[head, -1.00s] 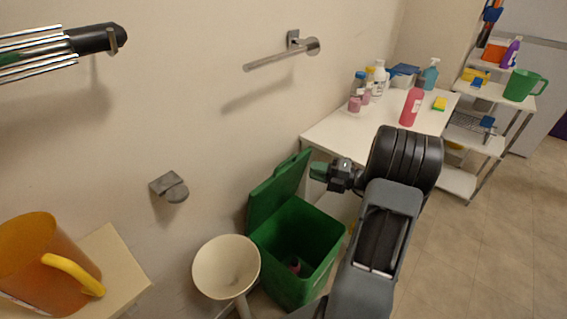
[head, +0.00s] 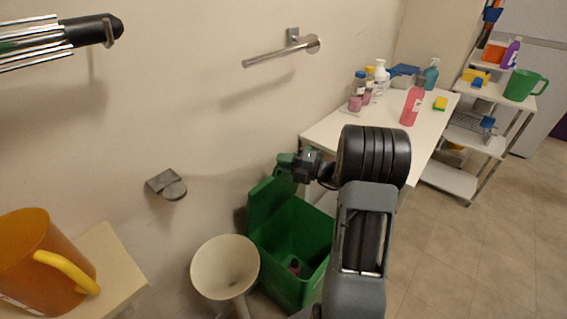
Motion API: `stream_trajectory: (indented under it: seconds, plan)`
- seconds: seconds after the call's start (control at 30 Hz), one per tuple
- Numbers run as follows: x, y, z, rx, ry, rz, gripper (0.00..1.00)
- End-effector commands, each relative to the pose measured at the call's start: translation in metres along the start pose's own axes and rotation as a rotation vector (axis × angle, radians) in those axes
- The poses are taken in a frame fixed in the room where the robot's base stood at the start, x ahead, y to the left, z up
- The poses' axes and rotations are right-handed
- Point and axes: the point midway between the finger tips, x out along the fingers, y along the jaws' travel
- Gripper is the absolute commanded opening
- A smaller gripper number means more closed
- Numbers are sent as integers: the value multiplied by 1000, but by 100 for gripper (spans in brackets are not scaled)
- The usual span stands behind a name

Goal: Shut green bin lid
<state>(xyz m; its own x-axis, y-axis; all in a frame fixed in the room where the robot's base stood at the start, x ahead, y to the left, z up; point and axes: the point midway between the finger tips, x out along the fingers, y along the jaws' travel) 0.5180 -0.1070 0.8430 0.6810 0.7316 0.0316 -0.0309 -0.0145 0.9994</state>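The green bin (head: 313,222) stands on the floor near the wall, left of the white table. Its green lid (head: 263,202) is raised and leans back toward the wall. A small reddish item (head: 294,266) lies inside the open bin. My gripper (head: 286,163) is at the upper right corner of the lid, overlapping it in the picture. I cannot tell whether it touches the lid, and its fingers are too small and dark to read as open or shut.
A cream funnel-shaped stand (head: 225,266) is close left of the bin. The white table (head: 425,131) with several bottles is behind and right. An orange pitcher (head: 35,262) sits on a ledge at lower left. Floor (head: 470,265) at the right is clear.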

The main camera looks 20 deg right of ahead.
Motion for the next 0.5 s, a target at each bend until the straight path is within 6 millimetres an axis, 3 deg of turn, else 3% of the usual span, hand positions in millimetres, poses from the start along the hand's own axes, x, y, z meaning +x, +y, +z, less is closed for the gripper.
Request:
stream_trajectory:
  seconds: [0.07,0.3,0.5]
  plan:
    - [0,0,0,0,0,0,21]
    - [0,0,0,0,0,0,0]
    - [0,0,0,0,0,0,0]
